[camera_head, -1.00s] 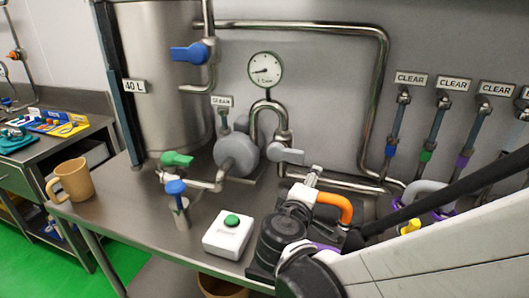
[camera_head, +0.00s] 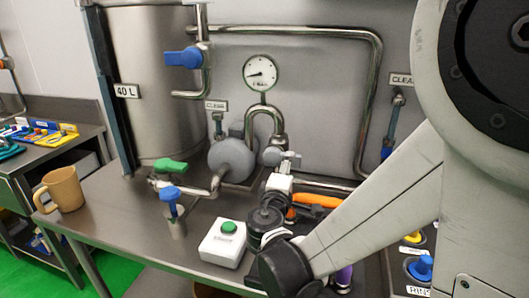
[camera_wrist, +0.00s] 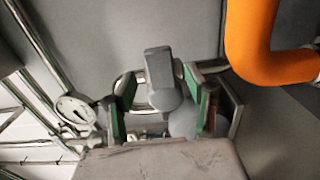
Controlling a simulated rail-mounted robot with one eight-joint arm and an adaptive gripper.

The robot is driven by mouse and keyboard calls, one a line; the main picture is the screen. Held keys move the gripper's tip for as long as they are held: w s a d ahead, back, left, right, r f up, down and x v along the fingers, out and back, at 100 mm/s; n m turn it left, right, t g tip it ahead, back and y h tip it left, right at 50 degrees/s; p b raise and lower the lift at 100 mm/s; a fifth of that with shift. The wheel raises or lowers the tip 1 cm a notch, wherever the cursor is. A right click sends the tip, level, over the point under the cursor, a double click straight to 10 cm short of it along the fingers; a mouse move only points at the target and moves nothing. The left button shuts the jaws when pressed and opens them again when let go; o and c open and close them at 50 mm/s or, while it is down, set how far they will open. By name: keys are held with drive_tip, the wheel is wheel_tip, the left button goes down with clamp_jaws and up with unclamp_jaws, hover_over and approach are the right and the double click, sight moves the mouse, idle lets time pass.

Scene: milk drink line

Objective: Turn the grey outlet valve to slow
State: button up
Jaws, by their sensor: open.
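The grey outlet valve's handle (camera_head: 272,156) sits on the pipe right of the round grey pump. In the wrist view the grey handle (camera_wrist: 163,78) shows between the two green-padded fingers of my gripper (camera_wrist: 160,100). The fingers are apart, with a gap visible on each side of the handle. In the head view my gripper (camera_head: 289,160) is at the valve, and its tips partly cover it. I cannot tell whether a finger touches the handle. The valve's slow mark is not readable.
A blue-handled valve (camera_head: 183,58), green-handled valve (camera_head: 170,165) and gauge (camera_head: 260,72) are nearby. A white box with a green button (camera_head: 224,243) stands in front. An orange curved pipe (camera_wrist: 250,45) is close at right in the wrist view. A mug (camera_head: 64,188) stands left.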

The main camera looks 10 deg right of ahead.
drive_tip(key=shift+x, duration=2.45)
clamp_jaws()
